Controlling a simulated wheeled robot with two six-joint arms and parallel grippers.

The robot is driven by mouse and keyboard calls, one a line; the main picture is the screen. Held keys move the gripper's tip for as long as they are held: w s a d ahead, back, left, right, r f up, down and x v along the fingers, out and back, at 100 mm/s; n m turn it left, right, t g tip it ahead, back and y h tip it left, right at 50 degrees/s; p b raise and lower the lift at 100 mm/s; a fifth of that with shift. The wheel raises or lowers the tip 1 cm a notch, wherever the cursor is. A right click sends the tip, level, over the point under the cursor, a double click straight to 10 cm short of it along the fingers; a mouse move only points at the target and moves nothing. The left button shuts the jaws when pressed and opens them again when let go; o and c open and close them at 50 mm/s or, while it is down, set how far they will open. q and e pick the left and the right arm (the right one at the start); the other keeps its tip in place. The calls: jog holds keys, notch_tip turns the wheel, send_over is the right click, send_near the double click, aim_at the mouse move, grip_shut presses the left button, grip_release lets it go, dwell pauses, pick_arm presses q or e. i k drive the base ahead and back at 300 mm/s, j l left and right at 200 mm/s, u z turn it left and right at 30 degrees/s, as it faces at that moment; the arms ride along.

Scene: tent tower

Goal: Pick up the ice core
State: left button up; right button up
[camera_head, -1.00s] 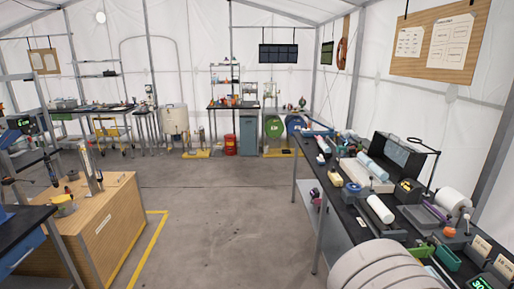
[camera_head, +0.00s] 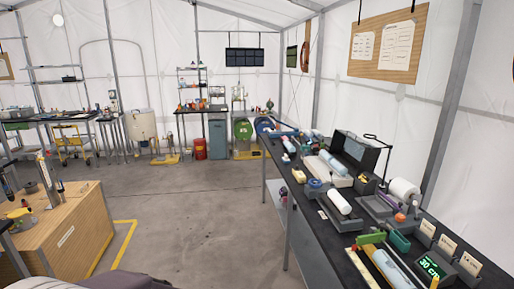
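Several pale cylinders that could be ice cores lie on the long black bench (camera_head: 305,238) at the right. A pale blue cylinder (camera_head: 397,270) lies at the near end, beside a green-digit display. A white cylinder (camera_head: 339,202) lies on a dark holder in the middle of the bench. Another light blue cylinder (camera_head: 334,163) lies farther back, by an open dark case. I cannot tell for sure which one is the ice core. Neither of my grippers is in view; a rounded pale part at the bottom left edge seems to be mine.
A display (camera_head: 434,266) reading 30 cm stands at the bench's near end. Green, purple and orange items crowd the bench. A wooden cabinet (camera_head: 70,232) stands at the left, with yellow floor tape beside it. The concrete floor (camera_head: 195,225) between is clear.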

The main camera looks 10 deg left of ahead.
aim_at(288, 143)
jog(key=i+u, duration=0.4)
jog(key=i, duration=2.1)
jog(key=i+j+z, duration=0.15)
jog(key=i+z, duration=0.15)
jog(key=i, duration=0.35)
jog(key=i+j+z, duration=0.25)
jog(key=i, duration=0.4)
jog(key=i+j+z, duration=0.3)
jog(key=i, duration=0.3)
jog(key=i+j+z, duration=0.25)
jog(key=i+j, duration=0.3)
jog(key=j, duration=0.1)
